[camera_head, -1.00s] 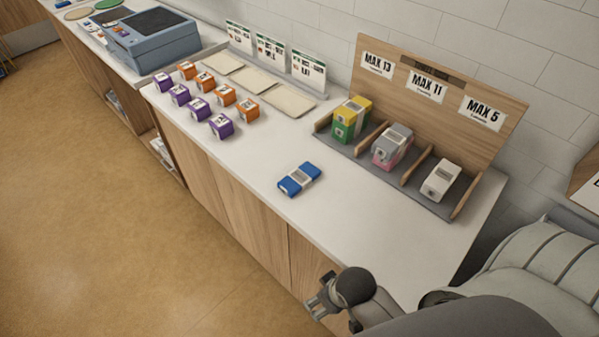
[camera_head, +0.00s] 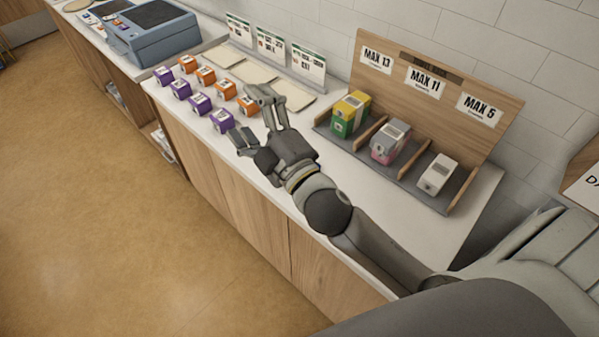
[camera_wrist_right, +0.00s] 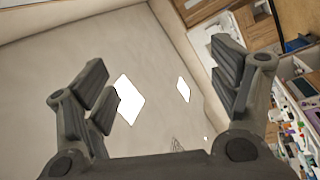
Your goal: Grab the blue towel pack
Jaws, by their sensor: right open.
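The blue towel pack does not show now in the head view; my right arm covers the part of the counter where it lay. My right gripper (camera_head: 250,116) is open over the counter, close to the orange and purple boxes. Its spread fingers also show in the right wrist view (camera_wrist_right: 163,78), with no object between them. That view looks at the walls and ceiling and does not show the pack. My left gripper is not in view.
Several purple boxes (camera_head: 223,120) and orange boxes (camera_head: 225,89) stand in rows on the white counter (camera_head: 457,230). A wooden rack (camera_head: 410,190) with compartments holds yellow-green, grey-pink and white packs. A blue-grey case (camera_head: 160,42) stands at the far left.

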